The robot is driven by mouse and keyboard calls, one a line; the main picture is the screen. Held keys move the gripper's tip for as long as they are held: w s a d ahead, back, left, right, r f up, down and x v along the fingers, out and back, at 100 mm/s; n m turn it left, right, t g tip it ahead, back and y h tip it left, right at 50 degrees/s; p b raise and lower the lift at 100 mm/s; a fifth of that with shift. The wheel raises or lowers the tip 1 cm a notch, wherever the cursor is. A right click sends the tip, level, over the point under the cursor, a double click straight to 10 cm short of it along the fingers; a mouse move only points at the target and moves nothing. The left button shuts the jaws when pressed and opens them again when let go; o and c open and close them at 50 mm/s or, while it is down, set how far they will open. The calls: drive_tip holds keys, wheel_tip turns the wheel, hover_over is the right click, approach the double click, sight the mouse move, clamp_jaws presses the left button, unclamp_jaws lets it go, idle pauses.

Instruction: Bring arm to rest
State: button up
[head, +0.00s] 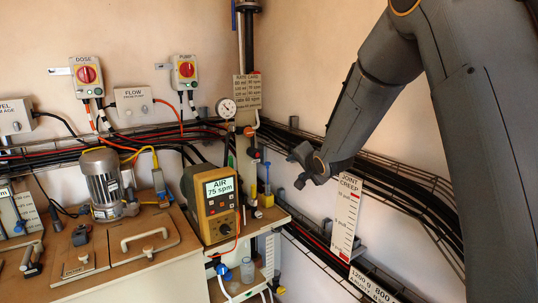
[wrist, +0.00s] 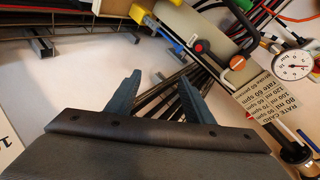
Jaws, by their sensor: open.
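My arm (head: 390,70) comes down from the upper right in the head view, dark grey and bent at the elbow. My gripper (head: 297,168) hangs at its end in front of the wall, left of the joint creep scale (head: 346,213). In the wrist view my gripper (wrist: 159,76) shows two blue-grey fingers spread apart with nothing between them. Dark cables run behind the fingers, and the gripper appears clear of them.
A yellow meter (head: 217,205) reading "AIR 75 spm" stands on the bench at the left. A pressure gauge (head: 226,108) and rate card (head: 247,92) are on the pipe left of my gripper. A cable tray (head: 400,185) runs along the right wall.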

drive_tip(key=s+d+f+n+g+h, duration=0.1)
drive_tip(key=s+d+f+n+g, duration=0.2)
drive_tip(key=s, duration=1.1)
drive_tip(key=s+d+f+n+g+h, duration=0.1)
drive_tip(key=s+d+f+n+g, duration=0.2)
drive_tip(key=s, duration=1)
drive_tip(key=s+d+f+n+g+h, duration=0.1)
drive_tip(key=s+d+f+g, duration=0.3)
drive_tip(key=s, duration=1)
drive_tip(key=shift+s+f+n+g, duration=0.35)
drive_tip(key=shift+f+n+g, duration=0.25)
drive_tip(key=shift+f+n, duration=0.25)
drive_tip(key=shift+r, duration=0.1)
